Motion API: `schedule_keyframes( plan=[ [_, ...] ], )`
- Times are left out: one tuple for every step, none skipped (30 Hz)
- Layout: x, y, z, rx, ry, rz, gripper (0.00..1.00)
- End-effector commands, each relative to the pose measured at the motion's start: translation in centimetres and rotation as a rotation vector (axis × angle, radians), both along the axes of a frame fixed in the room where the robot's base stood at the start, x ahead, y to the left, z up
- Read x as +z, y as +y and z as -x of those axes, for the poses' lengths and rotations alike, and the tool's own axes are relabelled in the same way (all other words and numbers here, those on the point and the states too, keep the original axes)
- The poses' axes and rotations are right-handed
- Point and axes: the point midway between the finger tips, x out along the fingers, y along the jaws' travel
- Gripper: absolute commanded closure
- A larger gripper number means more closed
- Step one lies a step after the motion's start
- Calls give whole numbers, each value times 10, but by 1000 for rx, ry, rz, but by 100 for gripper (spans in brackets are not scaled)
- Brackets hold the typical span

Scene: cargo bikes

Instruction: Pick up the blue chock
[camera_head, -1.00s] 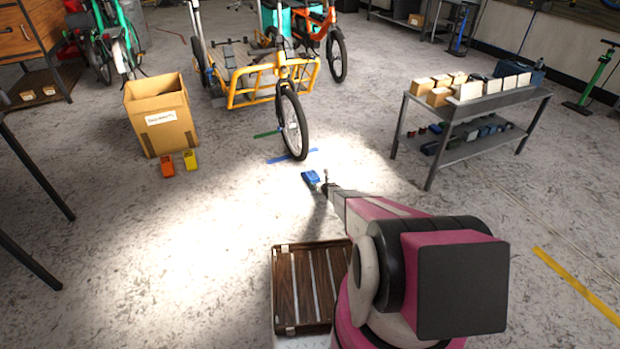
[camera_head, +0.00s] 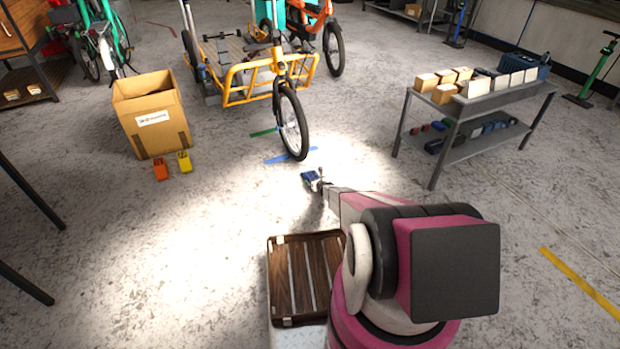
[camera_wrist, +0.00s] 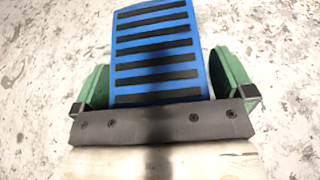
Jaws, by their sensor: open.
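The blue chock (camera_wrist: 158,50) has black ribs across its top face. In the wrist view it lies between the two green fingers of my open gripper (camera_wrist: 162,85), with its lower end close to the palm bar. A small gap shows beside the right finger; the left finger is very near the chock's side. In the head view the blue chock (camera_head: 309,177) is on the floor in front of the cargo bike's front wheel. My gripper (camera_head: 321,182) is at its right side there, partly covering it.
The yellow cargo bike (camera_head: 262,80) stands just behind, its front wheel (camera_head: 293,122) near blue floor tape. A cardboard box (camera_head: 152,113) is at left, with an orange chock (camera_head: 161,169) and a yellow chock (camera_head: 184,162) before it. A metal shelf table (camera_head: 470,110) stands right.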

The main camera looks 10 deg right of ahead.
Motion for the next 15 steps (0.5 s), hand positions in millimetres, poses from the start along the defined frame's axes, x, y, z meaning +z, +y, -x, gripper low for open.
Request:
schedule_keyframes(
  plan=[
    [0,0,0,0,0,0,0],
    [0,0,0,0,0,0,0],
    [0,0,0,0,0,0,6],
    [0,0,0,0,0,0,16],
    [0,0,0,0,0,0,26],
    [0,0,0,0,0,0,39],
    [0,0,0,0,0,0,49],
    [0,0,0,0,0,0,59],
    [0,0,0,0,0,0,68],
    [1,0,0,1,-2,-1,67],
    [1,0,0,1,-2,-1,67],
    [1,0,0,1,-2,-1,67],
    [1,0,0,1,-2,-1,67],
    [1,0,0,1,-2,-1,67],
    [2,0,0,1,-2,-1,67]
  ],
)
